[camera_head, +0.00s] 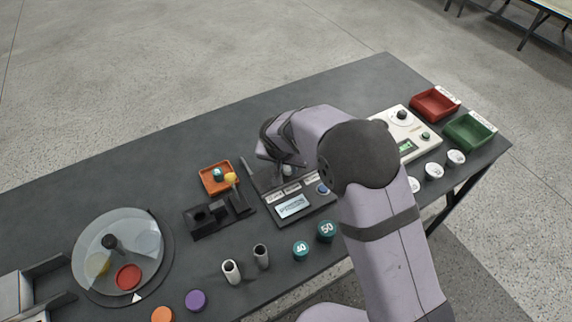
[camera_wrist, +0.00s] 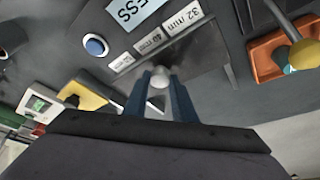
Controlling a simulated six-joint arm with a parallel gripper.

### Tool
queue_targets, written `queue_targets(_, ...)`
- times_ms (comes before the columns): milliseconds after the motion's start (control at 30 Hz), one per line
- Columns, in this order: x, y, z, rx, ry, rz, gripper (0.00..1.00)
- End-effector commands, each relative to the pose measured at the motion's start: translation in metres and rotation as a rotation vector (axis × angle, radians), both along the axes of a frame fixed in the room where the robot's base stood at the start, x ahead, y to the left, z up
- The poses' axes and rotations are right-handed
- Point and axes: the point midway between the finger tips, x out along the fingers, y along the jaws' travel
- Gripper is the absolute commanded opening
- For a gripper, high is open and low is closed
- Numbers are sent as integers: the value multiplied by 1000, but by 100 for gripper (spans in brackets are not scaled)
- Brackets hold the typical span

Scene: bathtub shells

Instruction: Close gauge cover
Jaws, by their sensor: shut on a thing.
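A dark gauge unit stands mid-table with a light display (camera_head: 292,206), a row of white labels and a blue button (camera_head: 323,189). In the wrist view I see its display (camera_wrist: 133,11), blue button (camera_wrist: 95,45) and a "32 min" label (camera_wrist: 182,20). My gripper (camera_wrist: 160,88) is shut on a small pale round knob (camera_wrist: 158,74) beside the labels. In the head view the knob (camera_head: 287,170) shows below my wrist. A dark flat panel lies around the knob; I cannot tell clearly whether it is the cover or how far it is open.
A black block with holes (camera_head: 212,217) stands nearby. Teal weights (camera_head: 326,231) are in front. A white device (camera_head: 404,125) and red (camera_head: 434,103) and green trays (camera_head: 468,131) are right.

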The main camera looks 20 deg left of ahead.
Motion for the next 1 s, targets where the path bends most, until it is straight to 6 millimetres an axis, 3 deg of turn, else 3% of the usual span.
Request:
queue_targets(33,-2,-3,-1,-8,6,-3,0)
queue_targets(67,-2,-3,-1,-8,7,-3,26)
queue_targets(133,-2,-3,-1,-8,7,-3,43)
queue_targets(567,-3,-1,3,-5,3,-1,43)
queue_targets(1000,-22,-1,50,-4,3,-2,43)
